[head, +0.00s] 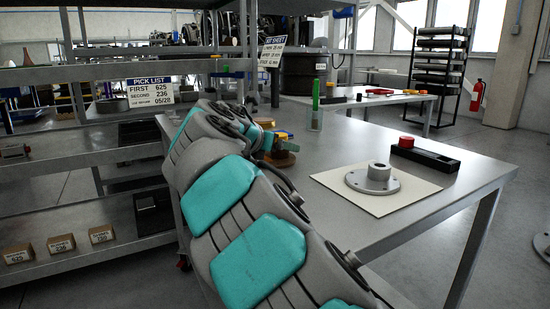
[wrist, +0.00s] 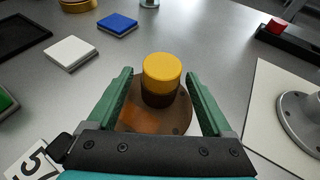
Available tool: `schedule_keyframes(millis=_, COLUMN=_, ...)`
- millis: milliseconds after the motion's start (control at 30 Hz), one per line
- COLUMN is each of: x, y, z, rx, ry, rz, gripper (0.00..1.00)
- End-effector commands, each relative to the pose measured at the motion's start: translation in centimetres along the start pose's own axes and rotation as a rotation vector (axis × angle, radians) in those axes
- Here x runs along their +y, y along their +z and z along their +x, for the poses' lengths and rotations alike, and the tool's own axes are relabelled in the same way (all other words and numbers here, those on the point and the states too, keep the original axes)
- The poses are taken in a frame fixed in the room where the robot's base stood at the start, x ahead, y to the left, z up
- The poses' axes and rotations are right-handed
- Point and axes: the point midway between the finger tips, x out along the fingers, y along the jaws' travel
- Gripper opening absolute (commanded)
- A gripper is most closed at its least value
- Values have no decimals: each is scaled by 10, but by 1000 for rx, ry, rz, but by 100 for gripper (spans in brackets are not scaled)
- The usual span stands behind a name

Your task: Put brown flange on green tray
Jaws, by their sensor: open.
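The brown flange (wrist: 133,119) lies on the grey table, with a round base showing bolt holes and a dark raised hub. A yellow cylindrical piece (wrist: 162,68) sits on top of the hub. My gripper (wrist: 158,78) is open, with one green finger on each side of the hub and a visible gap at each side. In the head view my arm partly hides the flange (head: 282,159). A green flat piece (wrist: 5,99), possibly the green tray, is cut off at the left edge of the wrist view.
White (wrist: 72,53) and blue (wrist: 118,23) square pieces lie left of the flange, near a black tray (wrist: 20,38). A grey flange (head: 373,180) stands on a pale sheet (head: 420,192) to the right. Beyond it is a black holder (head: 436,160) with a red knob (head: 406,142).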

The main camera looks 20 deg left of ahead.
Motion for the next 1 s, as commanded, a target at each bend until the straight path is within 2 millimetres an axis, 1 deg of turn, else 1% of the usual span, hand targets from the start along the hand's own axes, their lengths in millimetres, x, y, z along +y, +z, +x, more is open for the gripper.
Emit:
schedule_keyframes(millis=33, x=0, y=0, z=0, rx=0, ry=0, rz=0, gripper=82)
schedule_keyframes(millis=67, x=0, y=0, z=0, rx=0, ry=0, rz=0, gripper=79)
schedule_keyframes(millis=767, x=0, y=0, z=0, rx=0, ry=0, rz=0, gripper=0)
schedule_keyframes(millis=1000, x=0, y=0, z=0, rx=1, ry=-1, rz=0, gripper=0)
